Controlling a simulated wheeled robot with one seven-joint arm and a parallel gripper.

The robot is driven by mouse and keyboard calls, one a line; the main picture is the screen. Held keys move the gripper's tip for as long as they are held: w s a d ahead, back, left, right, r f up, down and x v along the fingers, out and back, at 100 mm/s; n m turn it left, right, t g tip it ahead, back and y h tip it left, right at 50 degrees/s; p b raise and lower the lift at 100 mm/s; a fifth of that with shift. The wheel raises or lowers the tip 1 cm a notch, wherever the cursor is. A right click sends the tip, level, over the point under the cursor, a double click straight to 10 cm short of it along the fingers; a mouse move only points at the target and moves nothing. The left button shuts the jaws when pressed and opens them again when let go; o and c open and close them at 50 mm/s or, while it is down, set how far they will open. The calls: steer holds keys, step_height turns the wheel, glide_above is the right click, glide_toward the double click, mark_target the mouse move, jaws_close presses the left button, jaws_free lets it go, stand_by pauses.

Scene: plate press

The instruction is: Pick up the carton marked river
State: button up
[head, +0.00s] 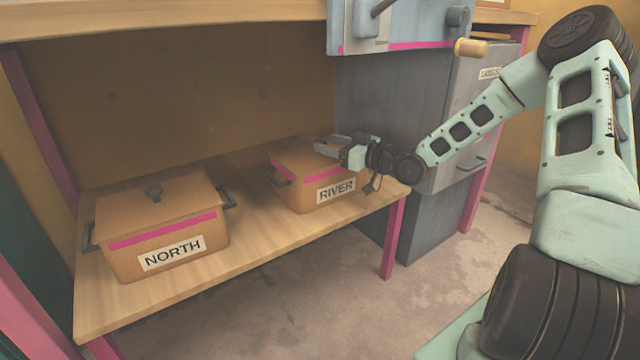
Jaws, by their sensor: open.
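The carton marked RIVER (302,188) stands on the low wooden shelf, toward its right end. It is an orange-brown box with a pink stripe, a white label on its front and a dark handle on its left side. My gripper (325,146) is open, at the top of this carton, its fingers pointing left. The gripper and wrist hide part of the lid and its right side. I cannot tell whether the fingers touch the lid or a knob there.
A similar carton marked NORTH (165,222) stands on the shelf (262,240) to the left, with a lid knob and side handles. A wooden worktop (200,12) runs above. A grey cabinet (460,120) is close on the right. Shelf between cartons is clear.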

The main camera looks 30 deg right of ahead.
mark_target(320, 141)
steer(key=b+x, duration=0.2)
steer(key=x, duration=0.1)
steer(key=shift+w+f, duration=0.1)
steer(key=shift+f, duration=0.25)
steer(key=shift+w+a+r, duration=0.15)
steer(key=shift+w, duration=0.1)
jaws_close()
steer(key=shift+r, duration=0.2)
